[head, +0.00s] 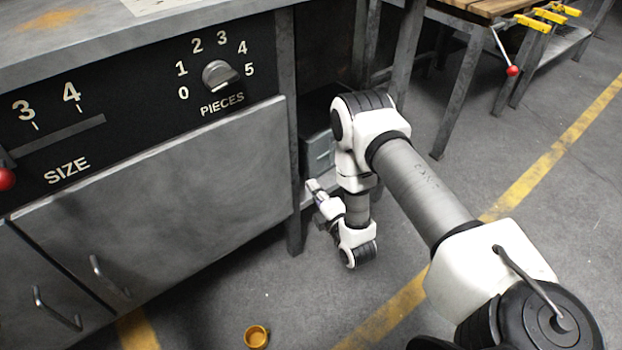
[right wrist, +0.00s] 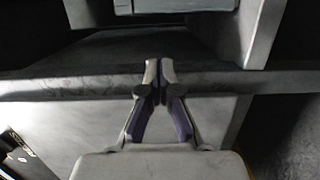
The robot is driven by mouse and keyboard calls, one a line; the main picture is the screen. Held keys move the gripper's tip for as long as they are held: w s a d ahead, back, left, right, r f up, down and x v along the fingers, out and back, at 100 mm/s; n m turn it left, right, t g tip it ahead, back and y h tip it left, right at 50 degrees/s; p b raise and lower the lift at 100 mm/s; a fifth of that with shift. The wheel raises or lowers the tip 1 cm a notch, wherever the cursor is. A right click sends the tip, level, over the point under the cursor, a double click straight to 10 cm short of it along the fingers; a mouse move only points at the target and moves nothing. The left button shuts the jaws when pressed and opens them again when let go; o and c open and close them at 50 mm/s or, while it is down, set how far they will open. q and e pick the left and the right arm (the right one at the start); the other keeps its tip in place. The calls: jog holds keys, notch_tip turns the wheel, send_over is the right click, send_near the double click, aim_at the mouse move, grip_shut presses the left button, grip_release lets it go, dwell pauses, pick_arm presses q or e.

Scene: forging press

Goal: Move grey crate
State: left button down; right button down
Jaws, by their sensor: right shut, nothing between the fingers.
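The grey crate (head: 318,152) sits in the shelf space to the right of the press cabinet. Only part of it shows past my right arm. Its lower edge also shows at the top of the right wrist view (right wrist: 183,6). My right gripper (head: 312,187) is low beside the cabinet's right leg, below and in front of the crate. In the right wrist view its fingertips (right wrist: 159,66) meet, with nothing between them. They are apart from the crate, near a grey shelf edge (right wrist: 60,86). My left gripper is in neither view.
The press cabinet (head: 160,190) with dials and doors fills the left. A wooden-topped workbench (head: 480,8) with yellow clamps stands at the back right. A small orange cup (head: 256,337) is on the floor. Open floor with yellow lines lies to the right.

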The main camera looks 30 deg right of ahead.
aim_at(312, 158)
jog(key=w+d+b, duration=0.1)
jog(key=w, duration=0.1)
jog(key=w+d+b, duration=0.1)
jog(key=w, duration=0.1)
jog(key=w+d+b, duration=0.1)
jog(key=w, duration=0.1)
jog(key=shift+w+d, duration=0.1)
jog(key=shift+w, duration=0.1)
jog(key=shift+w+d, duration=0.15)
jog(key=shift+w, duration=0.05)
jog(key=shift+r, duration=0.1)
jog(key=shift+w+d+r+p, duration=0.1)
jog(key=shift+w+d+p, duration=0.55)
jog(key=shift+d, duration=0.25)
jog(key=shift+w+d, duration=0.2)
jog(key=shift+w, duration=0.05)
